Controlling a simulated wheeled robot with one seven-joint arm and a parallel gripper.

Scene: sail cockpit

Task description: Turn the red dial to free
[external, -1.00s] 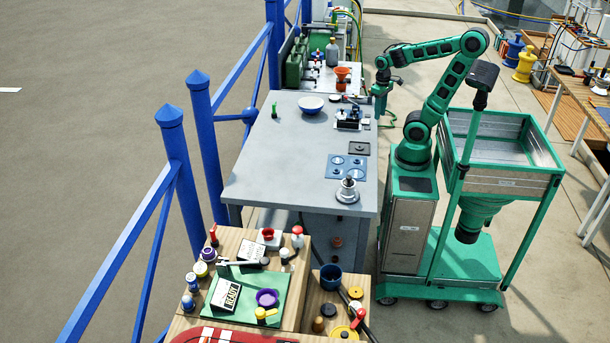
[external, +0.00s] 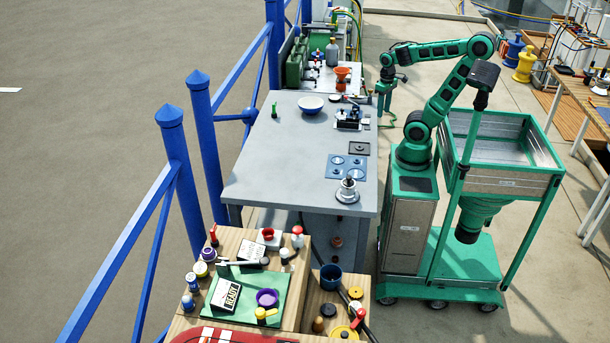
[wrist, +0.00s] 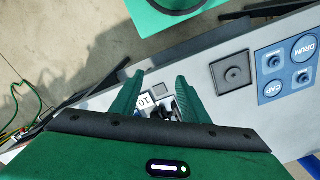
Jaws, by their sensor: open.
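My gripper (external: 385,102) hangs fingers-down beside the right edge of the grey bench (external: 300,150). In the wrist view my gripper (wrist: 157,88) has its two green fingers apart, with nothing seen held between them. A small dark device (external: 348,116) on the bench lies just left of my gripper; beyond the fingers a white tag marked 10 (wrist: 144,101) shows. I cannot make out a red dial there. A round red knob on a white base (external: 267,234) sits on the wooden table in front, far from my gripper; I cannot tell whether it is the dial.
Blue railings (external: 174,150) run along the left. An orange funnel (external: 342,72) stands behind the bench.

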